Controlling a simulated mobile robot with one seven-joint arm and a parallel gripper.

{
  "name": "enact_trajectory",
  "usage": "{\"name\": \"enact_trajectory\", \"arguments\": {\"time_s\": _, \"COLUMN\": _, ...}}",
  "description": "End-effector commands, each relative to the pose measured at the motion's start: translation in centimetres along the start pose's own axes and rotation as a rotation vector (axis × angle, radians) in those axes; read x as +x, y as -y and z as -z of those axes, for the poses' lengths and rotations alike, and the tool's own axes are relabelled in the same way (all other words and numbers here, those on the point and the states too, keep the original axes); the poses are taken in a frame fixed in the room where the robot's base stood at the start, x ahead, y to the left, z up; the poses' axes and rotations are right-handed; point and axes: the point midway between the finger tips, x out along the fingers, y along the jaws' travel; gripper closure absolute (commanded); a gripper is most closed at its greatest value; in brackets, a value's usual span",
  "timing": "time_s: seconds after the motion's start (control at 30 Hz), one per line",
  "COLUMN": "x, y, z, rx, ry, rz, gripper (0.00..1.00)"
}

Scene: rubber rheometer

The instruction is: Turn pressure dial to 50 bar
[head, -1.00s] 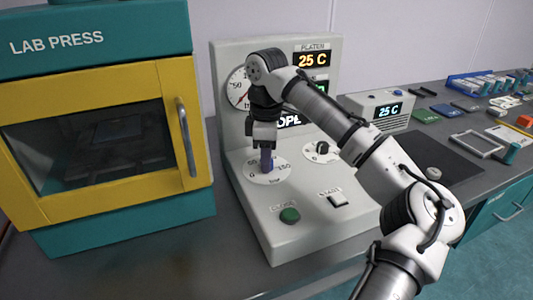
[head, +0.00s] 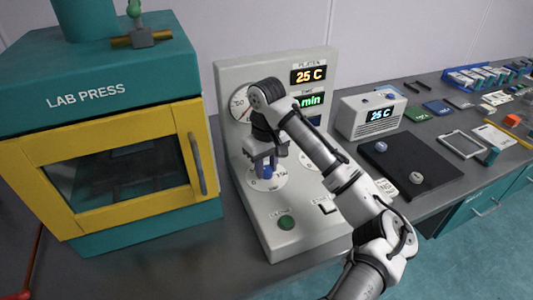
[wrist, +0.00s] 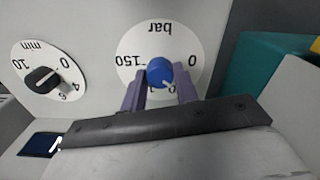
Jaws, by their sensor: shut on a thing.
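The pressure dial is a blue round knob (wrist: 160,72) on a white plate (wrist: 128,45) marked "bar", with 0 and 150 readable. Its white pointer mark faces down and to the right in the wrist view. The lower plate marks are mostly hidden by my gripper. My gripper (wrist: 160,91) has its purple fingers on both sides of the knob and is shut on it. In the head view my gripper (head: 266,168) points down onto the dial plate (head: 284,180) on the grey-white console (head: 245,205).
A second dial with a black knob (wrist: 43,77), marked "min", sits beside it. A green button (head: 286,223) is at the console's front. The yellow and teal lab press (head: 120,215) stands close on the left. A small display box (head: 372,117) and a black mat (head: 405,160) lie right.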

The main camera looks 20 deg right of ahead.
Motion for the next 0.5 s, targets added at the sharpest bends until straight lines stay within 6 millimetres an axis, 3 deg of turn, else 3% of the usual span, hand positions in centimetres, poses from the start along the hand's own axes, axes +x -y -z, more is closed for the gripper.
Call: {"name": "enact_trajectory", "arguments": {"time_s": 0.5, "x": -0.11, "y": 0.05, "z": -0.04, "rx": 0.25, "ry": 0.002, "rz": 0.002, "gripper": 0.93}}
